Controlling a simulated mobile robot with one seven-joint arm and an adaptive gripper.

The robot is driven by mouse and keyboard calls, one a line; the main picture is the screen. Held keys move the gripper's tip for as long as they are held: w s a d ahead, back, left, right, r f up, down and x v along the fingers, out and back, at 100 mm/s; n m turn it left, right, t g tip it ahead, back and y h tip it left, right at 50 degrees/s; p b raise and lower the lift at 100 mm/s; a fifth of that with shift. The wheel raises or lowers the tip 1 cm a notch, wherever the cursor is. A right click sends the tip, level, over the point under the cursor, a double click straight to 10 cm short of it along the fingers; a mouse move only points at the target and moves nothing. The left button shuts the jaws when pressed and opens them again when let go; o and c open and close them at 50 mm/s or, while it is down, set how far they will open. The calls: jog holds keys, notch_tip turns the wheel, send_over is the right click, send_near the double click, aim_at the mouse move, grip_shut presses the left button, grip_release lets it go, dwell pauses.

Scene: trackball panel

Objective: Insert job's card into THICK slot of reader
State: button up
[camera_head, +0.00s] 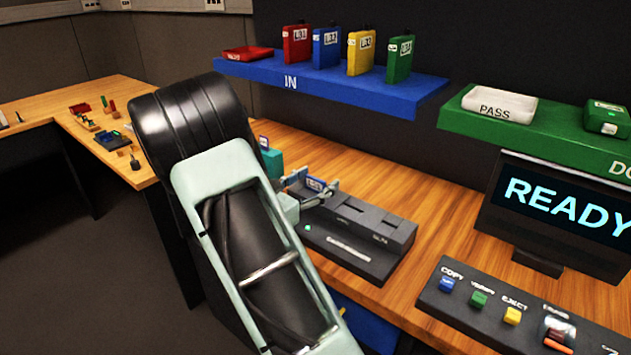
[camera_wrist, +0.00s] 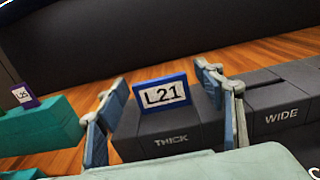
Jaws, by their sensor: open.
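The blue-edged card L21 (camera_wrist: 162,95) stands upright at the top of the THICK block of the dark reader (camera_wrist: 172,140) in the wrist view. Its lower edge is hidden in or behind the block, so I cannot tell how deep it sits. My gripper (camera_wrist: 162,78) is open, one finger on each side of the card, with a visible gap on both sides. In the head view the card (camera_head: 314,184) shows small between the fingers of my gripper (camera_head: 317,181), above the left end of the reader (camera_head: 345,250).
A teal block (camera_wrist: 45,130) holding a purple-edged card L25 (camera_wrist: 24,95) stands left of the reader. A blue IN shelf (camera_head: 330,80) with colored cases is above. A READY screen (camera_head: 565,205) and button panel (camera_head: 500,310) are at right.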

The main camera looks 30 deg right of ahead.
jog(key=v, duration=1.2)
jog(key=shift+s, duration=0.1)
